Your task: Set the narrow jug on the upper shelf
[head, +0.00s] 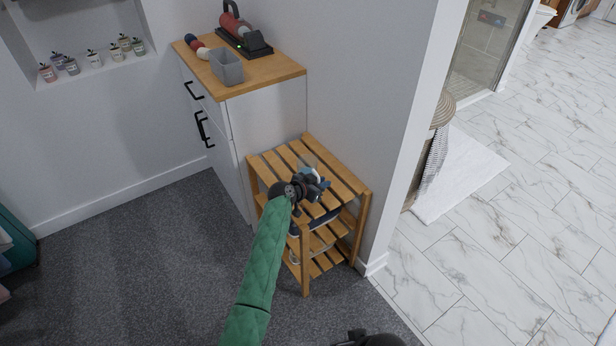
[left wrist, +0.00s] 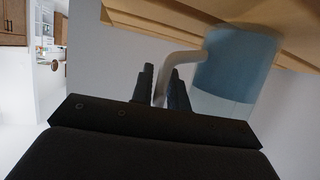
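The narrow jug (left wrist: 228,70), blue with a clearer part and a pale bent handle, shows beside the fingers in the left wrist view. My left gripper (left wrist: 161,88) has its two dark fingers on either side of the handle and appears shut on it. In the head view the left gripper (head: 305,186) is over the top of the slatted wooden rack (head: 345,178). The jug (head: 318,187) is a small blue patch there, partly hidden by the gripper. I cannot tell whether it touches the slats. A dark part at the bottom edge may be my right gripper (head: 370,339).
The rack has lower slatted shelves, with dark and pale items partly hidden on them. A white cabinet (head: 270,115) behind it carries a grey bin (head: 227,68) and a red-and-black device (head: 240,32). A wall edge (head: 410,140) stands right of the rack.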

